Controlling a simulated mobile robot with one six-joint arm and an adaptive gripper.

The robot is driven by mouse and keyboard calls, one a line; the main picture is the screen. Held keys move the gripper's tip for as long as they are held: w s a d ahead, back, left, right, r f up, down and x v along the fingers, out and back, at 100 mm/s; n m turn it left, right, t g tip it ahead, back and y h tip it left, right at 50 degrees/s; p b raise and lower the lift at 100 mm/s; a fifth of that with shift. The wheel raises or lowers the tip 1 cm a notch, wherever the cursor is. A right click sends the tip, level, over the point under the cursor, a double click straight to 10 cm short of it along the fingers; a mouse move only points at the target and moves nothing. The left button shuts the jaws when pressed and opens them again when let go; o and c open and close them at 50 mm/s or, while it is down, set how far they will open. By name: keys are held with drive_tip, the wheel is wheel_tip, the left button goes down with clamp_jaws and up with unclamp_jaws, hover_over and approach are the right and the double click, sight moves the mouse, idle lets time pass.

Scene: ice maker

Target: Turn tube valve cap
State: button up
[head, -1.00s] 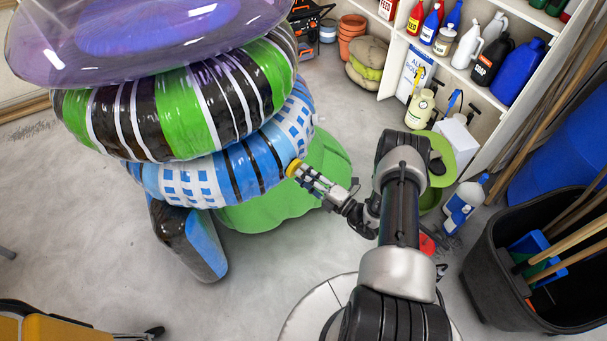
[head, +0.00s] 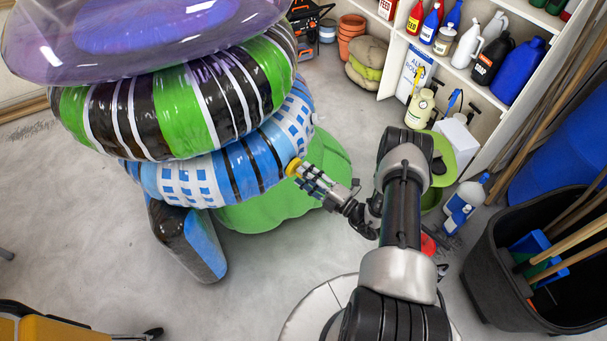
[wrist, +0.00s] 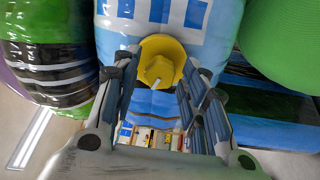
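The yellow valve cap (head: 292,167) sticks out from the side of the blue and white inflatable tube (head: 205,178), low in the stack of tubes. In the wrist view the cap (wrist: 162,62) shows a faceted face with a pale slot or tab on it. My gripper (head: 303,172) points at the cap from the right. In the wrist view its fingers (wrist: 162,75) are apart, one on each side of the cap, with small gaps visible. I cannot tell how far the tips reach past the cap's face.
A striped green and black tube (head: 180,105) and a translucent purple ring (head: 150,35) lie above the blue tube. A green inflatable (head: 290,195) is close beneath my gripper. A black bin (head: 490,290) stands at the right.

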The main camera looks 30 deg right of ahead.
drive_tip(key=v, duration=0.5)
drive_tip(key=shift+s+d+b, duration=0.1)
drive_tip(key=shift+s+b, duration=0.2)
drive_tip(key=shift+b, duration=0.1)
